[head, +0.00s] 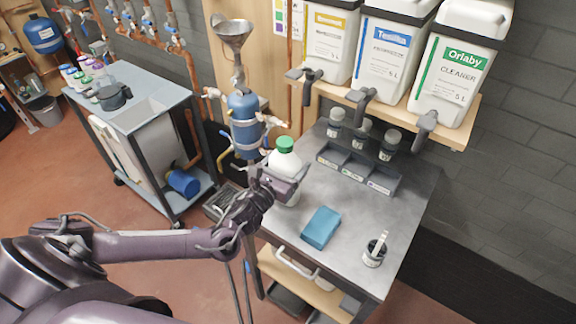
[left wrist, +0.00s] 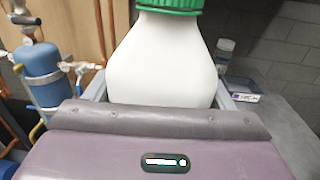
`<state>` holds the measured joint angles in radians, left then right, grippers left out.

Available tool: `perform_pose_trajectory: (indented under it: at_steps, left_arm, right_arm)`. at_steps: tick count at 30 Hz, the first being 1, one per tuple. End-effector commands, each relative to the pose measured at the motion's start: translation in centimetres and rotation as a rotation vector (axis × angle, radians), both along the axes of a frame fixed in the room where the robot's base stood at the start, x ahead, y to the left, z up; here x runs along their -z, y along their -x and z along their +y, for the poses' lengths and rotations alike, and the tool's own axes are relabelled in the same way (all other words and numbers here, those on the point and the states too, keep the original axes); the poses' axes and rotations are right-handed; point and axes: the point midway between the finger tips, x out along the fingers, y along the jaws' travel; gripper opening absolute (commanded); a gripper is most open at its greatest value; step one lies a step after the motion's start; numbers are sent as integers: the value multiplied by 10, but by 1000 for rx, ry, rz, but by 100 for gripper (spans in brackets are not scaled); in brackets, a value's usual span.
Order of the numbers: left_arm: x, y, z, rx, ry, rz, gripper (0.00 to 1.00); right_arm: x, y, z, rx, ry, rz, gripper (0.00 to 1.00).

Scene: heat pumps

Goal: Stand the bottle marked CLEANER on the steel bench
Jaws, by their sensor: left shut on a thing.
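A white bottle with a green cap (head: 284,158) is upright at the left edge of the steel bench (head: 325,225). My left gripper (head: 284,186) is shut on it, with its fingers around the bottle's body. In the left wrist view the white bottle (left wrist: 165,60) fills the middle between the fingers, and its lower part is hidden behind my gripper. No label shows on the side I see. I cannot tell whether its base touches the bench. My right gripper is not in view.
A blue sponge (head: 321,227) and a small pot with a brush (head: 375,251) are on the bench. A grey divided tray (head: 358,171) and several small jars stand behind. Large dispensers, one marked CLEANER (head: 455,70), sit on a shelf above. A blue cylinder (head: 245,120) stands left.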

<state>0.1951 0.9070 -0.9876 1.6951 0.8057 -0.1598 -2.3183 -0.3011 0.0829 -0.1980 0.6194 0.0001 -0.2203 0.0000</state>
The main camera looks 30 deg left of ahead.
Motion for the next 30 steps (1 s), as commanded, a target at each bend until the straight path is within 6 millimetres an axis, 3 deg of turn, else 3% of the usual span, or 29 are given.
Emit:
perform_pose_trajectory:
  at_steps: [4,15,16,18,21,30]
  left_arm:
    - [12,-1,0,-1,1,-5,34]
    - [16,-1,0,0,1,-6,34]
    - [18,0,0,1,0,0,79]
    - [17,0,0,1,0,0,88]
    - [17,0,0,1,0,0,98]
    - [14,0,0,1,-1,-1,98]
  right_arm:
    - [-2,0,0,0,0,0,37]
    - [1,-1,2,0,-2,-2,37]
    - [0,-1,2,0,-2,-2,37]
    - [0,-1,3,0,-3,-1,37]
    - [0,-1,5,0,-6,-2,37]
    - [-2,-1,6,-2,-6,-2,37]
